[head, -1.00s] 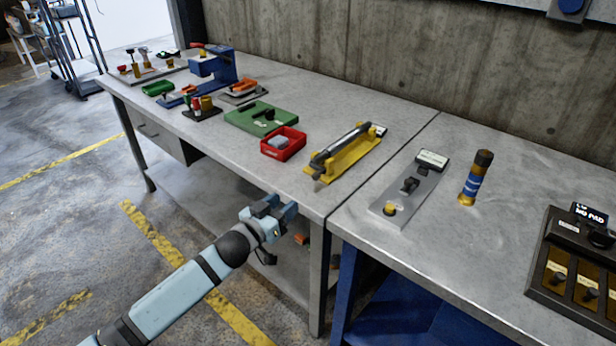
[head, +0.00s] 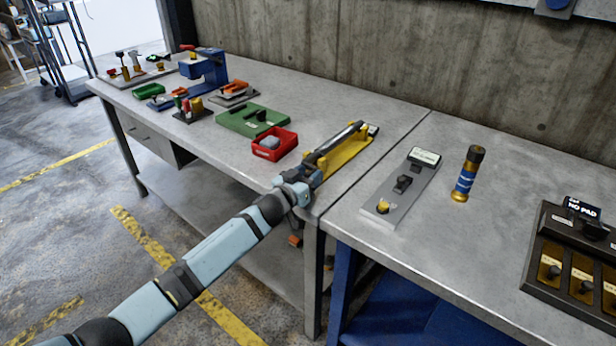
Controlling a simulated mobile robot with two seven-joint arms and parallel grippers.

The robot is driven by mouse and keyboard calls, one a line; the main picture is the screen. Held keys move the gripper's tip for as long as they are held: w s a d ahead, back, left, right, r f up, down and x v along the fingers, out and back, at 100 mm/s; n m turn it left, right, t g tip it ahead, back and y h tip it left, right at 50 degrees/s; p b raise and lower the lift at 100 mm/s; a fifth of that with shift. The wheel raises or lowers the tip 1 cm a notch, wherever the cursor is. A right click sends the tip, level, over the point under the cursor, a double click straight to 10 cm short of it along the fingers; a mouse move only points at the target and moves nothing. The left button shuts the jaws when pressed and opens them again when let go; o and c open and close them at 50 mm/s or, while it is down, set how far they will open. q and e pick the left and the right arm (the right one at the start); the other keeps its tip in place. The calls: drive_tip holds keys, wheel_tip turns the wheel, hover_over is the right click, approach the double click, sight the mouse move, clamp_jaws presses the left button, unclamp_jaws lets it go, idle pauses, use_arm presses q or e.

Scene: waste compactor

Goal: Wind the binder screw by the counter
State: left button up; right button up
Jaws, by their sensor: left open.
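A yellow fixture (head: 350,160) with a long dark bar lies near the front edge of the left bench. A small dark block with a pale face (head: 373,130) sits at its far end. My left gripper (head: 308,186) is open at the fixture's near end and hides that end; I cannot tell whether it touches. No readable label shows which part is the binder screw or counter. My right gripper is out of view.
A red bin (head: 274,149) and a green board (head: 247,121) lie left of the fixture. A brass and blue cylinder (head: 466,175) stands beside the grey plate. The concrete wall (head: 400,60) stands behind.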

use_arm(q)
drive_tip(key=shift+c, duration=0.3)
clamp_jaws()
drive_tip(key=shift+w+a+f+m+b, duration=0.15)
drive_tip(key=shift+f+m, duration=0.25)
drive_tip(key=shift+m, duration=0.7)
drive_tip(key=shift+s+f+m+b, duration=0.1)
drive_tip(key=shift+f+m+b, duration=0.2)
drive_tip(key=shift+m, duration=0.8)
drive_tip(key=shift+o, duration=0.3)
unclamp_jaws()
drive_tip(key=p+v, duration=0.1)
drive_tip(key=v, duration=1.2)
drive_tip(key=shift+s+a+f, duration=0.2)
drive_tip(key=shift+s+a, duration=0.05)
drive_tip(key=shift+s, duration=0.05)
drive_tip(key=shift+p, duration=0.3)
